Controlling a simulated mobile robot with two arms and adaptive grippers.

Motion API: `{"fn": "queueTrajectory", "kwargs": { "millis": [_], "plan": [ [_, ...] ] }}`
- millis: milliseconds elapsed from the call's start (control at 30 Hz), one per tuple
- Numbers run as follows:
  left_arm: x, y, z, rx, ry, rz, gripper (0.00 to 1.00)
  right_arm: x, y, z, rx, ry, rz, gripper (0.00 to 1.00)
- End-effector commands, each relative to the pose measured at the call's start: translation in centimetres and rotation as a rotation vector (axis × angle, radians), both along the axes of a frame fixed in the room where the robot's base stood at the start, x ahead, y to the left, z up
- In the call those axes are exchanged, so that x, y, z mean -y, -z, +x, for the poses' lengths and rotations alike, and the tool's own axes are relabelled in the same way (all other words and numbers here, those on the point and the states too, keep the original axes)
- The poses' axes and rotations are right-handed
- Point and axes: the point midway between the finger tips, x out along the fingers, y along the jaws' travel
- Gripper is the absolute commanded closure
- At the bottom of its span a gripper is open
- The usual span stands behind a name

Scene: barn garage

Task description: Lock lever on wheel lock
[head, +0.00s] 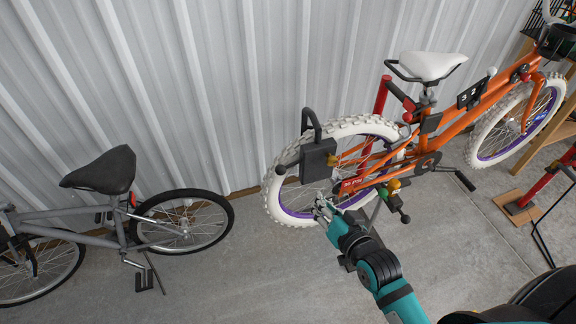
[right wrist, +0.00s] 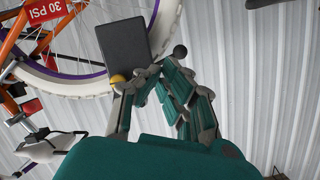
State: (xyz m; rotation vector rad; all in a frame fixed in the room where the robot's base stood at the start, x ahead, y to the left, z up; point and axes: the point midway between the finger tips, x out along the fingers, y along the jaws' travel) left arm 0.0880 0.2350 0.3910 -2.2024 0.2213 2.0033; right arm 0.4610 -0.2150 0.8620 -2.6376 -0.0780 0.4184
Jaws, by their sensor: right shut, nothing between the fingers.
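The wheel lock is a dark grey box (head: 318,162) with a black shackle (head: 311,122), at the rear wheel of the orange bike. A dark lever with a round knob (head: 281,170) sticks out from the box's left side. In the right wrist view the box (right wrist: 122,42) stands beyond my fingers, and the dark knob (right wrist: 180,51) shows close to their tips. My right gripper (head: 322,209) is just below the box in the head view. It is shut and empty; its fingers also show in the right wrist view (right wrist: 150,74). Contact with the lock cannot be told. My left gripper is not in view.
The orange bike (head: 455,118) has white tyres and leans near a corrugated metal wall (head: 220,80). A grey bike (head: 110,232) stands at left. A red stand (head: 380,95) is behind the orange bike. Concrete floor (head: 250,270) is clear between the bikes.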

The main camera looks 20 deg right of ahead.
Motion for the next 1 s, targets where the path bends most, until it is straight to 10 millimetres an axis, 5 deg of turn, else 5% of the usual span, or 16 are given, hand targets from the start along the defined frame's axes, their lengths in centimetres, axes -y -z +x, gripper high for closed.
{"fn": "queueTrajectory", "kwargs": {
  "millis": [100, 233, 767, 1000],
  "plan": [
    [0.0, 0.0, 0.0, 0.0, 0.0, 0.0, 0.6, -0.1, -4.4, -0.1, 0.075, 0.0, 0.037, 1.0],
    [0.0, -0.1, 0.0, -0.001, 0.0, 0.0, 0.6, -0.2, -5.8, 0.3, 0.097, 0.001, 0.049, 1.0],
    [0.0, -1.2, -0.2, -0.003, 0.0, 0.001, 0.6, -1.6, -4.1, 10.1, 0.098, 0.0, 0.046, 1.0],
    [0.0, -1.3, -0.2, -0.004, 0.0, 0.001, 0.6, -3.0, -1.5, 11.5, 0.095, 0.0, 0.046, 1.0]
  ]
}}
